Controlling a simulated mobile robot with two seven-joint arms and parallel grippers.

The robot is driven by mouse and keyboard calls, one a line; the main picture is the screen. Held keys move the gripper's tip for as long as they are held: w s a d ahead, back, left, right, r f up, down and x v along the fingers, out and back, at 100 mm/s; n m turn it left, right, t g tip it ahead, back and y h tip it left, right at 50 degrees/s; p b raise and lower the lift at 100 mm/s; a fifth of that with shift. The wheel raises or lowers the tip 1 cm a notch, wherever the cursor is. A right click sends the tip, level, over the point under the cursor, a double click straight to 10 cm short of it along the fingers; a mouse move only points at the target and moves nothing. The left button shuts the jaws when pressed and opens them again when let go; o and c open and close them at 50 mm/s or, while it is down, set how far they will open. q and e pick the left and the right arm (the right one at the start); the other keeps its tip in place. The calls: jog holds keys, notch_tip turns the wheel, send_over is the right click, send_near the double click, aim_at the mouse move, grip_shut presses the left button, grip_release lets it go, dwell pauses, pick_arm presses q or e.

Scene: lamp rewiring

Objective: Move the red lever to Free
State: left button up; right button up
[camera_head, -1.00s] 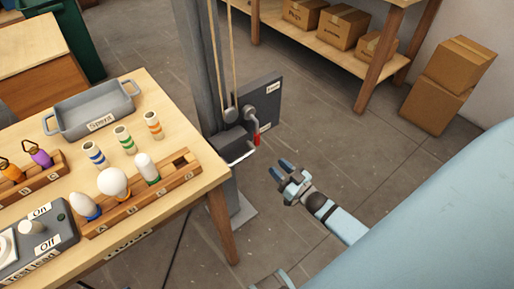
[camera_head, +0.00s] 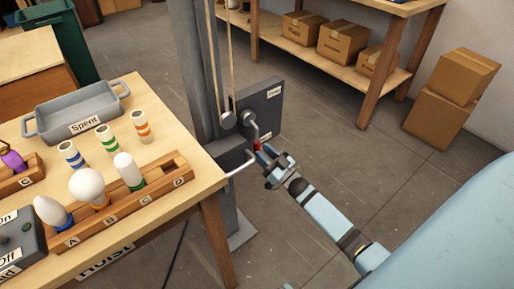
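The red lever (camera_head: 257,146) is a short red grip on a bent grey crank, hanging below its pivot on a dark grey plate (camera_head: 268,100) on the hoist post. The plate carries small white labels, too small to read. My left gripper is not in view.
The wooden bench (camera_head: 205,200) on the left holds a grey Spent tray (camera_head: 75,112) and a bulb rack (camera_head: 125,208). A grey post (camera_head: 190,70) with ropes and a pale bar (camera_head: 240,164) stand beside the lever. Floor to the right is clear; boxes (camera_head: 440,115) stand farther back.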

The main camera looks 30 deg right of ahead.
aim_at(257, 146)
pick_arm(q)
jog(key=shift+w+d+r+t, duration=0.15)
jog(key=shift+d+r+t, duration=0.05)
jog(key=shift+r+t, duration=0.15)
pick_arm(e)
jog(key=shift+x, duration=1.7)
grip_shut()
